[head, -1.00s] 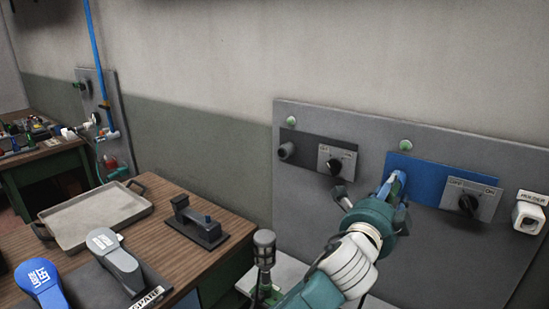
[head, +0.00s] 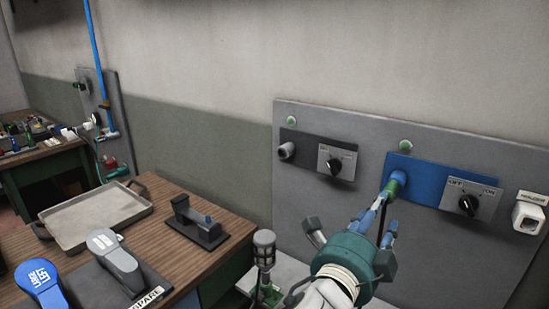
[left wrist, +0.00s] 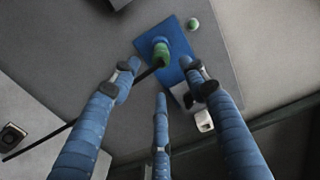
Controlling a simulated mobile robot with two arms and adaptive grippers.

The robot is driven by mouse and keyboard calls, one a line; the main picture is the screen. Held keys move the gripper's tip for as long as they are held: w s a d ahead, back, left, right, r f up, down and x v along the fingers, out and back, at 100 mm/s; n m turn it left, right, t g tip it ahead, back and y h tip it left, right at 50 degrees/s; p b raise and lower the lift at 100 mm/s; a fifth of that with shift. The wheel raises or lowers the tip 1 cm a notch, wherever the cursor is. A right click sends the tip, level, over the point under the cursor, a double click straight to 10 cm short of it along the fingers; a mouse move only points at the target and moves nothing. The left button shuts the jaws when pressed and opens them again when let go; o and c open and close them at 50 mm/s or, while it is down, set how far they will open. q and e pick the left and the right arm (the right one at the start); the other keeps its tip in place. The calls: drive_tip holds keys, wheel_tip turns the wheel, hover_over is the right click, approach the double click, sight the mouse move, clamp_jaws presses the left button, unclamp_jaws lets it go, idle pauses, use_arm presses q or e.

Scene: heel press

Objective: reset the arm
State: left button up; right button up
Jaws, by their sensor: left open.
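My left gripper (head: 370,215) is open in front of the wall panel, its blue fingers pointing at the blue plate (head: 425,178). A green and blue fitting (head: 397,182) sticks out from the left part of that plate. In the left wrist view the green fitting (left wrist: 162,53) shows beyond the spread fingers (left wrist: 160,100), with nothing seen held between them. A thin dark line, perhaps a cable, runs from near it to the lower left. In the head view the fingertips are close to the fitting; I cannot tell if they touch. My right gripper is not in view.
The grey panel (head: 300,210) also bears black rotary switches (head: 467,204) and a white holder (head: 528,215). At left a wooden table (head: 165,210) carries a metal tray (head: 95,215), a black press-like device (head: 197,222) and blue and grey-handled tools. A mesh-headed device (head: 264,250) stands beside the arm.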

use_arm(q)
drive_tip(key=s+a+f+n+g+y, duration=0.25)
drive_tip(key=a+f+n, duration=0.45)
drive_tip(key=a+f, duration=0.45)
drive_tip(key=s+a+f+n+g+y, duration=0.2)
drive_tip(key=a+f+n+y, duration=0.2)
drive_tip(key=a+f+n, duration=0.5)
drive_tip(key=s+a+f+n+g+y, duration=0.2)
drive_tip(key=s+a+f+n+g, duration=0.15)
drive_tip(key=s+a+f, duration=0.75)
drive_tip(key=s+a+f+n+g+y, duration=0.2)
drive_tip(key=s+a+f+n+g, duration=0.15)
drive_tip(key=s+a+f, duration=0.55)
drive_tip(key=s+f+b, duration=0.1)
drive_tip(key=s+f, duration=0.1)
drive_tip(key=f, duration=1)
drive_tip(key=s+f, duration=0.2)
drive_tip(key=f, duration=1)
drive_tip(key=s+a+f+g, duration=0.1)
drive_tip(key=s+f, duration=0.8)
drive_tip(key=s+a+f+g, duration=0.1)
drive_tip(key=s+a+f, duration=0.1)
drive_tip(key=s+f, duration=0.7)
drive_tip(key=shift+a+b, duration=0.25)
drive_tip(key=shift+b, duration=0.2)
